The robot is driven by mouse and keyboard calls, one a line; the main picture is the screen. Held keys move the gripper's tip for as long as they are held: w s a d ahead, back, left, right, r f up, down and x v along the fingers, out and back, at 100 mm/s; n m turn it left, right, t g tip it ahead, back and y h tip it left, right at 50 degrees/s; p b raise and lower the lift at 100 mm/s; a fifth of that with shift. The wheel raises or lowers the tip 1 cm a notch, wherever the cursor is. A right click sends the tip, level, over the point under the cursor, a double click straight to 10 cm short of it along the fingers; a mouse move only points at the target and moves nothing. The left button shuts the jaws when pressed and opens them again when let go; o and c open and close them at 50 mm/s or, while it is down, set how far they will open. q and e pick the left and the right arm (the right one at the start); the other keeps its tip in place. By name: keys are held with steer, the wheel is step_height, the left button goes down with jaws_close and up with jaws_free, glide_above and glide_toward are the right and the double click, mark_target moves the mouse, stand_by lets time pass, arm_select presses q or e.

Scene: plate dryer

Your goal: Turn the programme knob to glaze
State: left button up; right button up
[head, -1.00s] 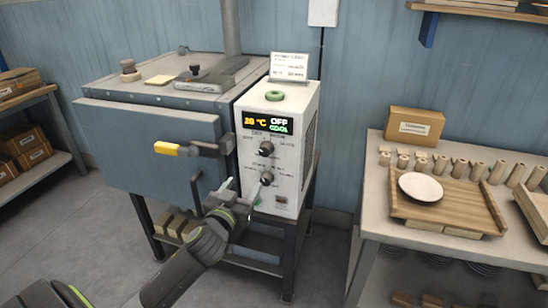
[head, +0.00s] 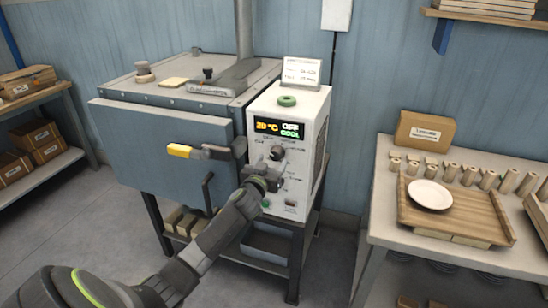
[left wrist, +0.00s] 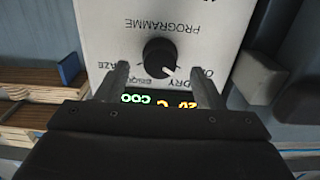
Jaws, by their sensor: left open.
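The white control box (head: 307,128) stands beside the kiln, and its display (head: 279,129) reads 20 °C, OFF and COOL. The black programme knob (head: 277,152) is the upper knob, just below the display. In the left wrist view the panel is upside down, and the knob (left wrist: 160,57) has its white mark toward the OFF and DRY labels; GLAZE is partly covered by a finger. My left gripper (left wrist: 161,68) is open, its fingers on either side of the knob with gaps showing. In the head view my left gripper (head: 274,162) hides the lower knob.
The blue-grey kiln (head: 165,140) with its yellow-ended handle (head: 180,150) is left of the box. A green ring (head: 287,101) and a card (head: 301,71) are on the box top. A table (head: 385,222) with a wooden tray (head: 415,218) and plate (head: 430,195) stands at right.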

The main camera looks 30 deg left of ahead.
mark_target(277, 154)
arm_select(q)
steer(key=shift+x, duration=1.5)
steer(key=c, duration=1)
